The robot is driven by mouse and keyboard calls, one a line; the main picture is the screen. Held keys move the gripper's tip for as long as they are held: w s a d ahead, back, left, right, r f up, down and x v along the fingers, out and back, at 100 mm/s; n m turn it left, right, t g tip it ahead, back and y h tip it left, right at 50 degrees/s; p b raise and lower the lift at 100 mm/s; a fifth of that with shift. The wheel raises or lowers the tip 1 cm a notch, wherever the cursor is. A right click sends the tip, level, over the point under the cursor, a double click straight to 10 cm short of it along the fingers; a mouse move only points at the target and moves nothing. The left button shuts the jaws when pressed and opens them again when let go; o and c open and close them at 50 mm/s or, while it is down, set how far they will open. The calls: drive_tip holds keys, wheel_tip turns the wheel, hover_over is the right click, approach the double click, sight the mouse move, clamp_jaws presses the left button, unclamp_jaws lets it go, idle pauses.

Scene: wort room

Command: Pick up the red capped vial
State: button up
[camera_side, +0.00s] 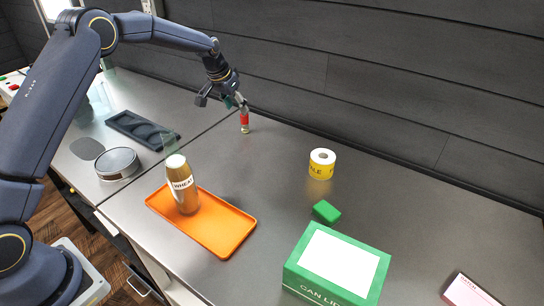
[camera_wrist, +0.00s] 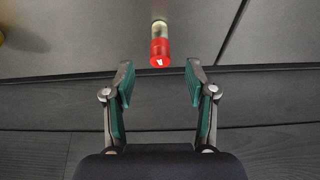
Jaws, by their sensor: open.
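The red capped vial (camera_side: 244,121) stands on the grey counter near the back wall in the side view. In the wrist view the vial (camera_wrist: 160,48) shows its red cap with a white mark and a pale clear body. My gripper (camera_side: 236,101) is close to the vial's top in the side view. In the wrist view my gripper (camera_wrist: 158,84) is open, with green-padded fingers apart and nothing between them. The vial lies ahead of the fingertips, roughly centred between them. I cannot tell whether a finger touches it.
An orange tray (camera_side: 229,235) holds a bottle labelled WHEAT (camera_side: 181,184). The dark wall (camera_side: 400,100) is close behind the vial.

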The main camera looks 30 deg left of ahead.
sight(242, 116)
drive_tip(key=x, duration=0.8)
drive_tip(key=shift+w, duration=0.25)
drive_tip(key=shift+r, duration=0.1)
drive_tip(key=shift+c, duration=0.2)
clamp_jaws()
